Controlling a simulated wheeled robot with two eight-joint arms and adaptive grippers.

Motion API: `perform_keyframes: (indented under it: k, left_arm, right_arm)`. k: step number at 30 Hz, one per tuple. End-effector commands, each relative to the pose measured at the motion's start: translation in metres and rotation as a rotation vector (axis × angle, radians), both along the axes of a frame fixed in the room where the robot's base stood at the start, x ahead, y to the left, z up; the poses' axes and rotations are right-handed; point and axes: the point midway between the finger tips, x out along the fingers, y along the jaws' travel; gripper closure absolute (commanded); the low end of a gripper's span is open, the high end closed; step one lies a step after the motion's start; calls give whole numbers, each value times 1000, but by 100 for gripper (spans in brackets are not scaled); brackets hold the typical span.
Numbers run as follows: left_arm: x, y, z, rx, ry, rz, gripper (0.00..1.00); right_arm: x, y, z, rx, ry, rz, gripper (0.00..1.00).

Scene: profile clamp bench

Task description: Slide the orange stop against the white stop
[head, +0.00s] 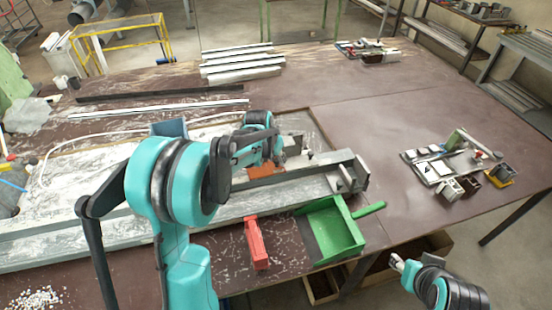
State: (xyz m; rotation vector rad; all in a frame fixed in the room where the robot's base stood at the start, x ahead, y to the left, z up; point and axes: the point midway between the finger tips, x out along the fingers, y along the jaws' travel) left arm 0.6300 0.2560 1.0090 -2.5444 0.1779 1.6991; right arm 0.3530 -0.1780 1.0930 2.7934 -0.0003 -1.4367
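An orange block (262,170), which looks like the orange stop, sits on the long grey profile bench, partly covered by my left gripper. My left gripper (268,158) is right above and behind it, with its fingertips hidden by my own arm, so I cannot tell whether it is open or touching the block. A pale piece (292,146) shows just right of my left gripper; I cannot tell whether it is the white stop. My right gripper (399,262) is low at the right, away from the bench, its opening unclear.
A grey rail (310,184) runs along the bench front to an end block (361,175). Small tools (455,165) stand at right. The table's right middle is clear.

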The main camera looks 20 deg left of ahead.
Motion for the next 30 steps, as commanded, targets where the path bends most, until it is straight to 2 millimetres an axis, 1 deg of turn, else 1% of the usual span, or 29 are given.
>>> perform_keyframes:
  k: [5,12,15,18,22,30]
  left_arm:
    - [-10,1,23,0,0,0,70]
    - [-30,4,72,0,0,1,70]
    - [-36,5,88,0,0,1,70]
    - [-41,5,100,-1,0,0,70]
    - [-44,5,108,-1,0,0,70]
    - [-44,5,109,0,0,-1,70]
  right_arm:
    - [0,0,0,0,0,0,57]
    - [0,0,0,0,0,0,57]
    - [0,0,0,0,0,0,57]
    - [0,0,0,0,0,0,57]
    - [0,0,0,0,0,0,57]
    - [0,0,0,0,0,0,57]
